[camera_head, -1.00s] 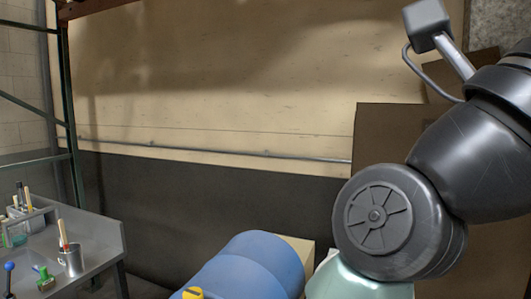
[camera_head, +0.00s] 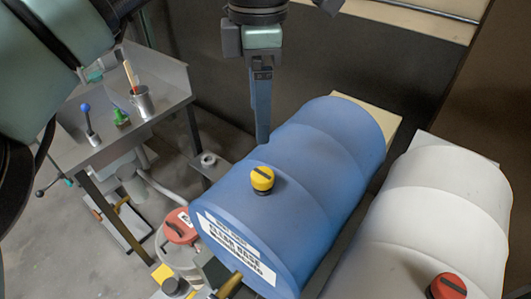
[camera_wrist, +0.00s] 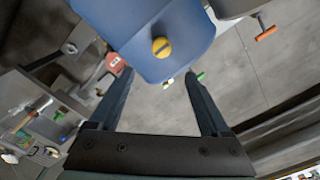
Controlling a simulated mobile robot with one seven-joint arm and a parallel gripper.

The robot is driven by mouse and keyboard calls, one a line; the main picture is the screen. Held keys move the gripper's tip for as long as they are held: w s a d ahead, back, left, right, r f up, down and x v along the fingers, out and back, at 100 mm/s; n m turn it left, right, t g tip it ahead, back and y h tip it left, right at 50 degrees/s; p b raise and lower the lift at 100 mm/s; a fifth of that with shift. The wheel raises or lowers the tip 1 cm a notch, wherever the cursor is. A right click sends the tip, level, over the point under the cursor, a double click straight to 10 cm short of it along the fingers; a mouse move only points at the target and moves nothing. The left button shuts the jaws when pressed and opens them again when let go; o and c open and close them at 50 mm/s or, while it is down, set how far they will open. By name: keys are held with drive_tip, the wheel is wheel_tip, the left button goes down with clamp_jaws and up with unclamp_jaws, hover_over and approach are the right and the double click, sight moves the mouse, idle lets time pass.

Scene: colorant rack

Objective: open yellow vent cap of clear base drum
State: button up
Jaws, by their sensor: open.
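The blue clear base drum (camera_head: 310,160) lies on its side, with a white label on its front end. Its yellow vent cap (camera_head: 262,179) sits on top near the labelled end, with a dark slot across it. My gripper (camera_head: 263,138) points down, above and behind the cap in the head view, and is apart from it. In the wrist view my gripper (camera_wrist: 150,85) is open, with two dark fingers spread and nothing between them touching. The yellow cap (camera_wrist: 161,47) shows beyond the fingertips, on the blue drum (camera_wrist: 140,20).
A white drum (camera_head: 425,215) with a red cap (camera_head: 449,287) lies to the right. A grey sink bench (camera_head: 165,75) with a brush pot (camera_head: 142,101) stands at left. A red-lidded container (camera_head: 180,226) is below the blue drum's front left.

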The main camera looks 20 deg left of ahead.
sight(262, 174)
wheel_tip(262, 174, down, 12)
drive_tip(key=shift+d+f+p, duration=0.15)
drive_tip(key=shift+f+p, duration=0.1)
drive_tip(key=shift+p, duration=1)
drive_tip(key=shift+s, duration=0.1)
clamp_jaws()
